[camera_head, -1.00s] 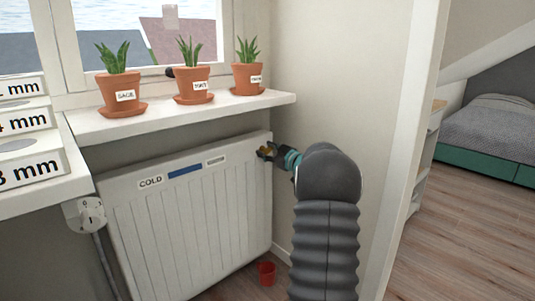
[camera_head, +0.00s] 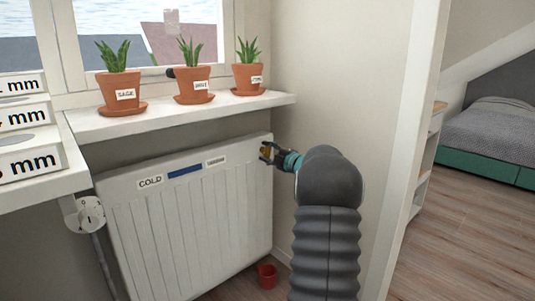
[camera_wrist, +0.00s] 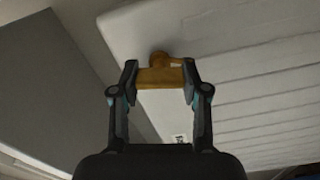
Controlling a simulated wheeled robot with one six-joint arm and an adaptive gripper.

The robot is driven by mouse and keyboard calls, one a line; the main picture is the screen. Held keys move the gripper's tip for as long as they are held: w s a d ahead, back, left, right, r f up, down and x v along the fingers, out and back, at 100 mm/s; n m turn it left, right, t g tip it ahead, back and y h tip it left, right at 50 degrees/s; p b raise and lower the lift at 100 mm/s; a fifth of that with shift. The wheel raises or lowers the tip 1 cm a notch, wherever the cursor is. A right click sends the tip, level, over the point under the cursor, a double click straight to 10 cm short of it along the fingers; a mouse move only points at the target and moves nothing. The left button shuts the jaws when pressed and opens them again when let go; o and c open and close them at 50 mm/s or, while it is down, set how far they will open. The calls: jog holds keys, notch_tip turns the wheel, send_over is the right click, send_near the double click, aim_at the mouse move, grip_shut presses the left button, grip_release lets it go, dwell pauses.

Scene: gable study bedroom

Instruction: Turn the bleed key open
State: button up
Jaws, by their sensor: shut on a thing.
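The brass bleed key (camera_wrist: 160,77) sits at the upper corner of the white radiator (camera_head: 190,215), with its round end against the radiator in the wrist view. My gripper (camera_head: 268,153) is shut on the key's flat handle, one finger on each side, as the wrist view (camera_wrist: 160,78) shows. In the head view the key (camera_head: 266,151) is small and partly hidden by the fingers. The radiator front carries a label reading COLD, a blue strip and a second label too small to read surely.
A sill (camera_head: 180,113) above the radiator bears three potted plants. A red cup (camera_head: 267,276) stands on the floor below the radiator's right end. A white valve dial (camera_head: 88,214) is at the left. A wall (camera_head: 325,90) stands close behind my arm.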

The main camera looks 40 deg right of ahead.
jog(key=shift+f+n, duration=0.1)
jog(key=shift+n, duration=1.1)
jog(key=shift+a, duration=0.1)
jog(key=o, duration=1.2)
jog(key=shift+c, duration=0.2)
